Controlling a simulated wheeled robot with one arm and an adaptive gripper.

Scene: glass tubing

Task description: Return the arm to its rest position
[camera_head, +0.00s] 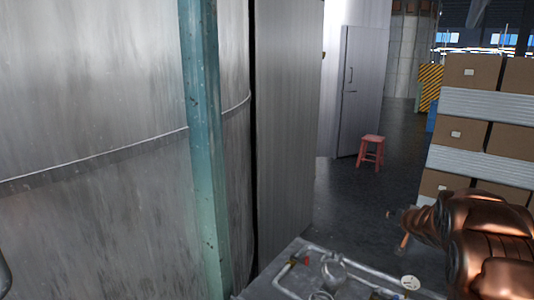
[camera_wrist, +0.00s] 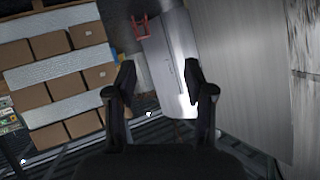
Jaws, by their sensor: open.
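My gripper (camera_wrist: 158,84) shows in the wrist view with its two black fingers spread apart. Nothing is between the fingers. In the head view, copper-coloured links of my arm (camera_head: 480,240) fill the lower right corner, and the gripper itself cannot be made out there. A grey bench (camera_head: 330,277) with glass tubing and metal fittings stands at the bottom centre of the head view, left of the arm. A round pale dial (camera_head: 410,282) sits on its right part.
A large metal tank (camera_head: 100,100) and a teal post (camera_head: 203,150) fill the left. Stacked cardboard boxes (camera_head: 470,135) stand at the right, behind my arm. A red stool (camera_head: 371,151) stands on open floor by a grey cabinet (camera_head: 361,90). The wrist view also shows the boxes (camera_wrist: 85,73).

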